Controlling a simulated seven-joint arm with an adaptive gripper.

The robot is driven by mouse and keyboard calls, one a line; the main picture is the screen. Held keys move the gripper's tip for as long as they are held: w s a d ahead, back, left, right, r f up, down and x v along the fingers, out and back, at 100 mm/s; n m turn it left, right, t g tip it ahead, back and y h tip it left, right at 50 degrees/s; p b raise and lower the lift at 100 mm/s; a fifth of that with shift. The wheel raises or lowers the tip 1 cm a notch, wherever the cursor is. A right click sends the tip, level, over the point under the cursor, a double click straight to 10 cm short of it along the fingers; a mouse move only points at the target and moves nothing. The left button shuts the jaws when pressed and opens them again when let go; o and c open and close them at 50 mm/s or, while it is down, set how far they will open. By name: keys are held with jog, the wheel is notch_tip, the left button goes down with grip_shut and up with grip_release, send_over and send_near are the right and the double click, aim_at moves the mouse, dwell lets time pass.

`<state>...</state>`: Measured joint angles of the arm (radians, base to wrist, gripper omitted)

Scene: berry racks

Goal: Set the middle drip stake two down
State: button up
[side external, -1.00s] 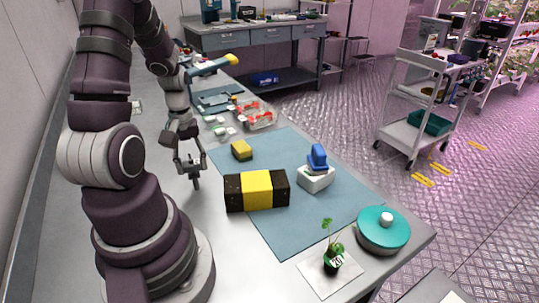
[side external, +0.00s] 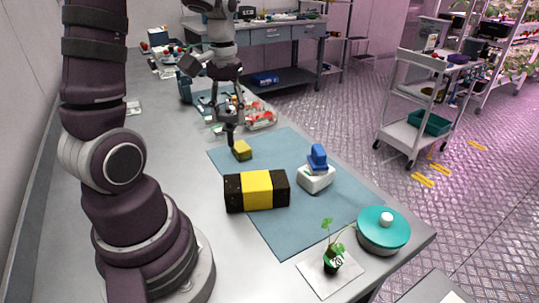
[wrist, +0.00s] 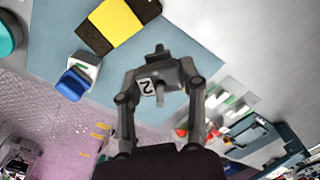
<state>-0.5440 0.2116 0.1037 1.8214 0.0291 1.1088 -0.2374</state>
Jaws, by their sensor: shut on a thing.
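My gripper (side external: 231,122) is shut on a dark drip stake (wrist: 172,75) with a white label reading 2. The stake is between the two fingers in the wrist view. In the side view its dark lower end (side external: 231,138) points down, close to the yellow sponge (side external: 243,150) at the far left corner of the blue mat (side external: 282,228). I cannot tell whether the stake touches anything below. No other drip stake can be made out clearly.
A black-and-yellow block (side external: 257,191), a white holder with a blue top (side external: 317,178), and a round teal container (side external: 383,232) stand nearer. A seedling (side external: 331,258) stands on a white card. Clear boxes with red contents (side external: 262,117) lie beyond the mat.

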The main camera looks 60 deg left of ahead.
jog(key=w+d+r+m, duration=0.1)
jog(key=w+d+m, duration=0.4)
jog(key=d, duration=0.2)
jog(key=w+d+m, duration=0.4)
jog(key=d+m, duration=0.1)
jog(key=d, duration=0.3)
jog(key=s+a+f+n, duration=0.2)
jog(key=s+a+n, duration=1.3)
jog(key=s+a, duration=0.2)
jog(key=shift+a+n, duration=0.4)
jog(key=shift+a, duration=0.4)
jog(key=shift+f, duration=0.15)
notch_tip(320, 180, down, 10)
jog(key=shift+r, duration=0.25)
jog(key=shift+f, duration=0.2)
jog(key=o, duration=0.8)
